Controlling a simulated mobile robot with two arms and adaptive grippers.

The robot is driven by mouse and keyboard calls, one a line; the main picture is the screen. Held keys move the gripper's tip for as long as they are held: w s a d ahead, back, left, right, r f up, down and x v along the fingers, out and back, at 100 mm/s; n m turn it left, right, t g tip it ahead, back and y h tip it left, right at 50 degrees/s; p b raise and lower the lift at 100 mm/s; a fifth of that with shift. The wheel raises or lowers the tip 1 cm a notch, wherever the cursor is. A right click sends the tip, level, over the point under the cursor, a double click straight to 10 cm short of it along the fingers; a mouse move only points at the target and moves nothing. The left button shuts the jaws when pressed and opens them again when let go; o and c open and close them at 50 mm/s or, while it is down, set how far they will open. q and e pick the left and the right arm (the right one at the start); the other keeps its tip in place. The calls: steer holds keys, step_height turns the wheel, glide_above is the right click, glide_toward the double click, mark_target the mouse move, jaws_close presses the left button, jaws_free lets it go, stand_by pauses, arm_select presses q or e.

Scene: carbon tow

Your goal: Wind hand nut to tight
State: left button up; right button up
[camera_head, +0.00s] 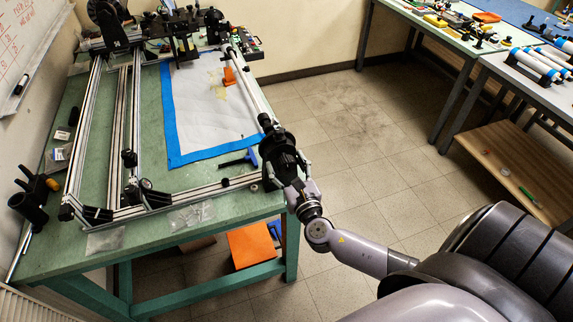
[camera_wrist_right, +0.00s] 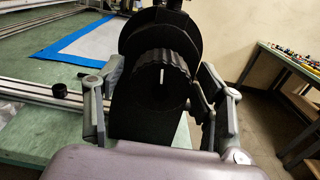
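The hand nut (camera_wrist_right: 162,82) is a black ridged knob with a pale rod end at its centre. It sits on a black round-topped bracket (camera_wrist_right: 150,40) in the right wrist view. My right gripper (camera_wrist_right: 160,92) has its two grey fingers spread on either side of the nut. A gap shows at the left finger; contact at the right finger is unclear. In the head view my right gripper (camera_head: 287,172) is at the black end piece (camera_head: 277,150) on the frame's near right corner, and the nut cannot be made out separately there. My left gripper is not in view.
The green table (camera_head: 225,207) carries an aluminium frame (camera_head: 196,189), a white sheet with blue border (camera_head: 171,120) and a blue-handled tool (camera_head: 240,159). Plastic bags (camera_head: 192,215) lie near the front edge. An orange box (camera_head: 250,246) is underneath. Floor to the right is clear.

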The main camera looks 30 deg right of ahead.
steer(key=c, duration=1.2)
steer(key=shift+o, duration=0.2)
